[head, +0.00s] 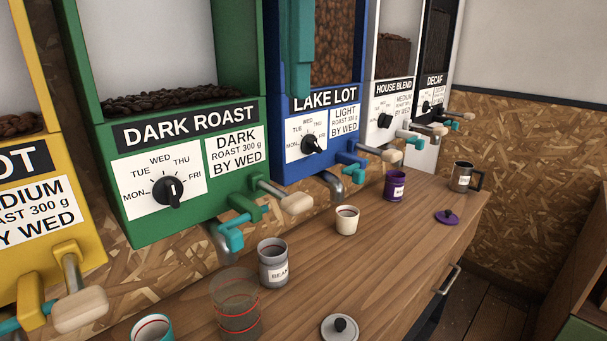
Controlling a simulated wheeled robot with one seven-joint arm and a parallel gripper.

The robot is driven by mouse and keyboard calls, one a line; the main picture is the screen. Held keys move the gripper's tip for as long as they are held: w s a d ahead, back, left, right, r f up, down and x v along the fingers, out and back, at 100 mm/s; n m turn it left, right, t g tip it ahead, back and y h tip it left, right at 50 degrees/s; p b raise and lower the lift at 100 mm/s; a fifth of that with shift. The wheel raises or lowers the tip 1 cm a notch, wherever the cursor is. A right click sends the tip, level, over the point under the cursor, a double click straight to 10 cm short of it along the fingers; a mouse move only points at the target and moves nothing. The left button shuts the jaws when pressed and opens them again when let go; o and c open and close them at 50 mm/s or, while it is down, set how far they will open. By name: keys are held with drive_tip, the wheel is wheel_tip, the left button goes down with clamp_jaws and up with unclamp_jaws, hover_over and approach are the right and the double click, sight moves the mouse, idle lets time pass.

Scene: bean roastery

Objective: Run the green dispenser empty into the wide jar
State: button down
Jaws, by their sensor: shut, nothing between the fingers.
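The green dispenser (190,195), labelled DARK ROAST, hangs on the wall at left centre. A low layer of dark beans (170,98) lies behind its window. Its black dial (172,191) sits among day names. A beige-tipped lever (297,203) and a teal piece (232,235) stick out at its lower right, by a grey spout (216,243). A clear glass jar (237,300) with red rings stands on the counter below, in front of the spout; it looks like the wide jar. Its lower part looks darker; I cannot tell whether beans are inside.
A grey labelled canister (273,265) stands close behind the jar. A teal cup (152,329), a grey lid (341,329), a cream cup (347,220) and a purple canister (394,185) stand around. Yellow (40,190) and blue (310,140) dispensers flank the green one.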

sight(298, 197)
drive_tip(key=shift+f, duration=0.15)
wheel_tip(298, 197, down, 13)
drive_tip(key=shift+f, duration=0.2)
idle(0.3)
idle(0.4)
drive_tip(key=shift+d, duration=0.25)
drive_tip(key=shift+a+f, duration=0.1)
drive_tip(key=shift+a, duration=0.15)
